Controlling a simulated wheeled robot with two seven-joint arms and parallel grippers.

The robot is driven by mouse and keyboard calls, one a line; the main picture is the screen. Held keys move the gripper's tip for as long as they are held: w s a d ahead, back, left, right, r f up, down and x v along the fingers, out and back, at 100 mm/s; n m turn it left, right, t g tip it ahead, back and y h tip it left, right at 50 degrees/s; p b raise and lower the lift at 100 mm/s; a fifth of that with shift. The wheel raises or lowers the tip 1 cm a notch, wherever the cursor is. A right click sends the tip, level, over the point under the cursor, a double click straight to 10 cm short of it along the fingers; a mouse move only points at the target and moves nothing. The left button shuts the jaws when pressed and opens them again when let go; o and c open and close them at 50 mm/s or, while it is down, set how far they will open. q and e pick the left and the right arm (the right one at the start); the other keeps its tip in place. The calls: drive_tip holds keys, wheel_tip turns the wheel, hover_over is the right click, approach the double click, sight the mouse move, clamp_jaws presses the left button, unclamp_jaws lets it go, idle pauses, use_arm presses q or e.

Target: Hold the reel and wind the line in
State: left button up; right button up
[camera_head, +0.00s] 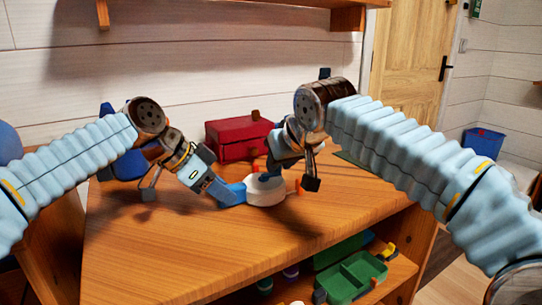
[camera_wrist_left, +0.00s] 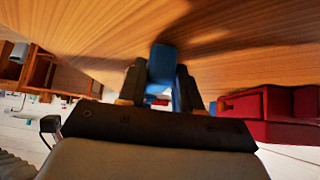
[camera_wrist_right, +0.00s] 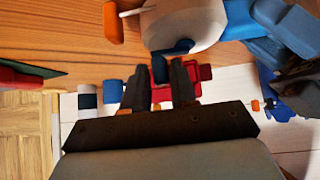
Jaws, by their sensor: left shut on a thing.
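The reel has a pale, round drum (camera_head: 266,190) with a blue handle (camera_head: 232,193) on its left and small orange parts. It is at the table's middle; whether it touches the tabletop I cannot tell. My left gripper (camera_head: 217,187) is shut on the blue handle, which shows between its fingers in the left wrist view (camera_wrist_left: 162,66). My right gripper (camera_head: 272,170) is above the drum. In the right wrist view, a dark blue knob (camera_wrist_right: 160,70) shows between its fingertips beside the drum (camera_wrist_right: 185,25). Whether those fingers grip it is unclear. No line is clearly visible.
A red box (camera_head: 235,138) stands behind the reel on the wooden table (camera_head: 170,250). Blue objects (camera_head: 125,165) lie behind my left arm. A green tray (camera_head: 352,278) sits on a shelf below. The table's front left is clear.

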drive_tip(key=shift+o, duration=1.3)
drive_tip(key=v, duration=0.6)
